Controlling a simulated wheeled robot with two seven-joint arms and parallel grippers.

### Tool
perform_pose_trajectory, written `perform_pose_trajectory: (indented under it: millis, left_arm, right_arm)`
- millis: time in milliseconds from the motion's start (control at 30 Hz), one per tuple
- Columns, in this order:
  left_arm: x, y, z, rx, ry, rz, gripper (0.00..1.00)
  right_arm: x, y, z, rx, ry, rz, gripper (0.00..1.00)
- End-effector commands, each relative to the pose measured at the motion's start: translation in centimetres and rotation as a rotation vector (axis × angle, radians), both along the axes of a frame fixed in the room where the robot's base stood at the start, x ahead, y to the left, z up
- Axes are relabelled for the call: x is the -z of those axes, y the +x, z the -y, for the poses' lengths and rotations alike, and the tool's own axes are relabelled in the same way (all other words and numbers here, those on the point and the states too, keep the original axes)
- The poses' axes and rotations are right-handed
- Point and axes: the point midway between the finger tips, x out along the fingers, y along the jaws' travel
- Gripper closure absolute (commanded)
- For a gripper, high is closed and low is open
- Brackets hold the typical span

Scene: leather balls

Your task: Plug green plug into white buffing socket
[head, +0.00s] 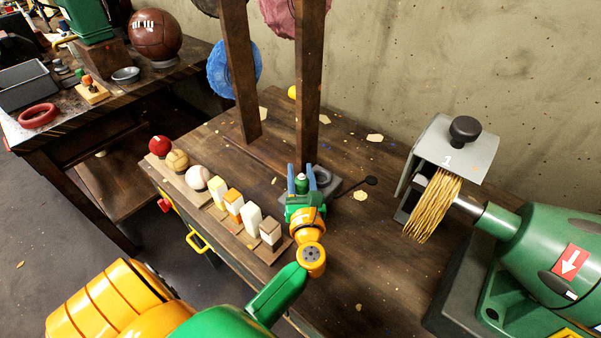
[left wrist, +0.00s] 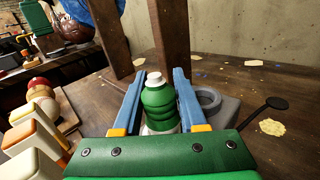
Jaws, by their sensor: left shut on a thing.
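The green plug (left wrist: 158,102), a ribbed bottle-like body with a white tip, stands upright between the blue fingers of my left gripper (head: 302,182). In the left wrist view the gripper (left wrist: 160,100) is shut on it; a white part shows at its lower end. In the head view only a little of the green plug (head: 302,179) shows between the fingers. A grey block with a dark ring (left wrist: 208,99) lies just right of the fingers on the bench. I cannot clearly make out a white buffing socket. My right gripper is not in view.
A green buffing machine (head: 545,250) with a yellow brush wheel (head: 433,207) and grey guard stands at the right. Wooden posts (head: 309,80) rise behind the gripper. A row of balls and blocks (head: 198,177) lines the bench's left edge. The bench between gripper and machine is mostly clear.

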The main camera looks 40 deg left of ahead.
Motion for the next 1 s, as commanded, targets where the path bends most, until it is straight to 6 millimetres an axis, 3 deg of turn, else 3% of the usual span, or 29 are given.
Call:
perform_pose_trajectory:
  millis: [1000]
  left_arm:
    - [0.34,0.00,0.00,0.000,-0.009,0.009,1.00]
  right_arm:
    - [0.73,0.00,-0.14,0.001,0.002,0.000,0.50]
